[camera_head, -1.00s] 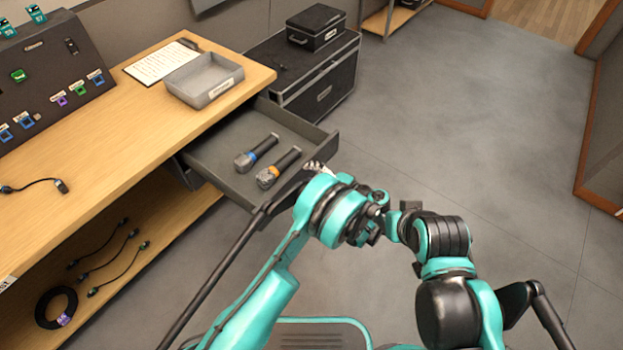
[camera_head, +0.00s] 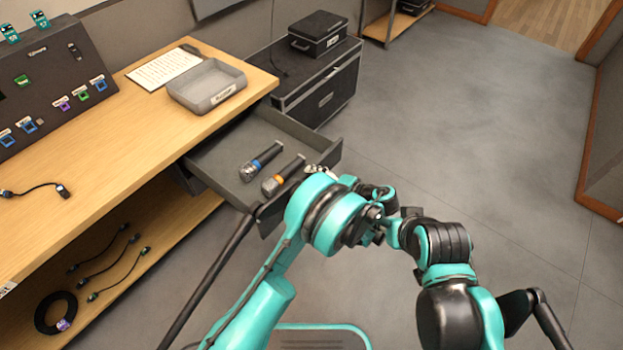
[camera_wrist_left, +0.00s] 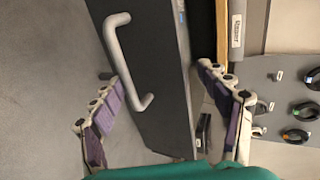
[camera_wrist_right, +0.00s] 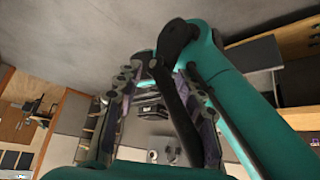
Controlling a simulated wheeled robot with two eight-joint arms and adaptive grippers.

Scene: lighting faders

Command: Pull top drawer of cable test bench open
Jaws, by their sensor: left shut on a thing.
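The cable test bench (camera_head: 140,125) runs along the left with a wooden top. Its grey top drawer (camera_head: 222,178) stands pulled well out from under the top. Two microphones lie in it, one with a blue band (camera_head: 261,160) and one with an orange band (camera_head: 283,176). In the left wrist view the dark drawer front (camera_wrist_left: 165,115) with its grey bar handle (camera_wrist_left: 118,50) lies between the fingers of my left gripper (camera_wrist_left: 160,80), which is shut on the drawer. The exact contact is hidden. My right gripper (camera_wrist_right: 155,80) is open, fingers apart, away from the bench.
A grey tray (camera_head: 208,104) and a clipboard (camera_head: 163,68) lie on the top beside a sloped panel (camera_head: 45,85). A black case (camera_head: 318,32) on a trunk (camera_head: 335,85) stands behind the drawer. Cables lie on the lower shelf (camera_head: 140,260). The floor (camera_head: 480,130) to the right is clear.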

